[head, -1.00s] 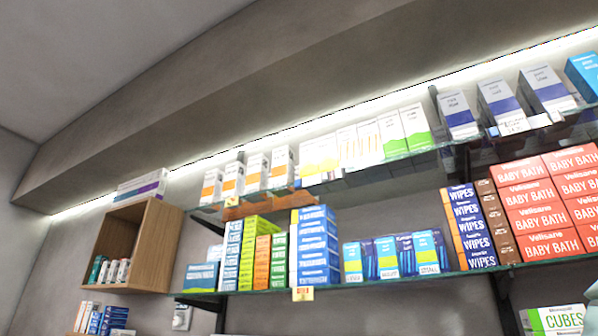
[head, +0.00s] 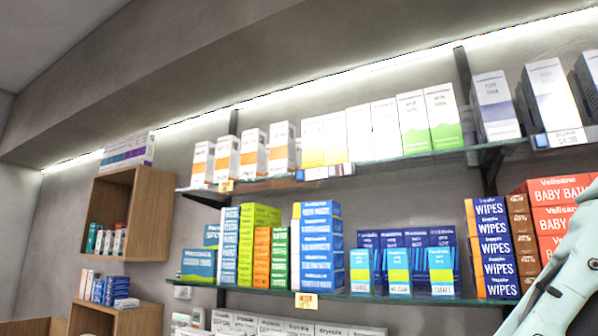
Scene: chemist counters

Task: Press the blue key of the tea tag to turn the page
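Several small tags hang on the glass shelf edges in the head view. A yellow-orange tag (head: 306,300) is on the lower shelf edge. Another yellow-orange tag (head: 226,185) is at the left of the upper shelf edge. A white tag strip with a blue part (head: 327,171) is further right, and a white price tag (head: 566,138) is near the right edge. My gripper is out of view; only a pale part of my arm shows at the lower right.
The upper glass shelf (head: 400,160) and lower glass shelf (head: 400,299) hold rows of medicine boxes. Red baby bath boxes (head: 556,218) are at the right, partly behind my arm. Wooden wall cubbies (head: 150,215) stand at the left. More white boxes show at the bottom.

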